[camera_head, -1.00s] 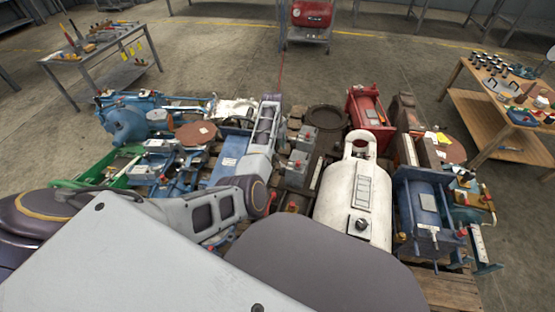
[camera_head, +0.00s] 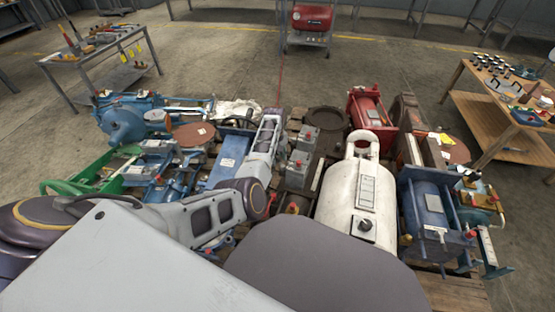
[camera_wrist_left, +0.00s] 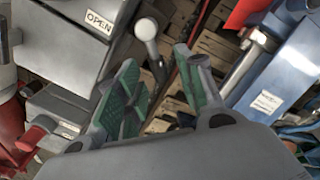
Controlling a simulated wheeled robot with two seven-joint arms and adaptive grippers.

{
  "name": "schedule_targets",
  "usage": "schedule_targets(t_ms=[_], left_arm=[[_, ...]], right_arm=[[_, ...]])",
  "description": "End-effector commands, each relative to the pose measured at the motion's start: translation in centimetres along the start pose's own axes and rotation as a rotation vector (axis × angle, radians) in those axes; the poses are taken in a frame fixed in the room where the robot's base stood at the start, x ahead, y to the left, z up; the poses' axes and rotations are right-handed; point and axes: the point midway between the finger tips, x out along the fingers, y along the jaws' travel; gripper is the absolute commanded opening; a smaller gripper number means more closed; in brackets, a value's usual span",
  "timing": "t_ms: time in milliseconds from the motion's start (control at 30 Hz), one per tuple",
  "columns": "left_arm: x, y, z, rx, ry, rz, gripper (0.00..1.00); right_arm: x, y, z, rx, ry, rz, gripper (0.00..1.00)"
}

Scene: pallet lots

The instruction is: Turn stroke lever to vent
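My left gripper (camera_wrist_left: 155,56) shows in the left wrist view with its green-padded fingers apart. A lever with a pale round knob (camera_wrist_left: 147,28) and a dark stem stands just beyond and between the fingertips; I cannot tell whether they touch it. A grey housing with an "OPEN" label (camera_wrist_left: 98,22) is to its left. I see no "vent" label and cannot confirm that this is the stroke lever. In the head view my left forearm (camera_head: 265,145) reaches over the pallets; its fingers are hidden there. My right gripper is not in view.
A white tank (camera_head: 343,205), grey boxes with red knobs (camera_head: 299,165) and blue machines (camera_head: 426,205) crowd the pallets. A blue housing (camera_wrist_left: 290,65) and red parts (camera_wrist_left: 22,125) flank the left gripper. Open floor lies beyond the pallets.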

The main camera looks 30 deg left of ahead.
Motion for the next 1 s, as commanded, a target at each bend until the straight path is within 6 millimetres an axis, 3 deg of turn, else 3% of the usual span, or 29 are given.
schedule_targets(t_ms=[533, 800, 1000], left_arm=[[0.77, 0.02, -0.02, 0.0, 0.001, 0.001, 0.37], [0.78, 0.01, -0.01, 0.0, 0.0, 0.001, 0.03], [0.78, 0.0, 0.01, -0.001, 0.0, 0.0, 0.0]], right_arm=[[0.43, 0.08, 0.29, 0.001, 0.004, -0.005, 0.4], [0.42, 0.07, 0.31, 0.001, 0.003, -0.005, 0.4], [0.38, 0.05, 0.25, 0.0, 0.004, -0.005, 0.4]])
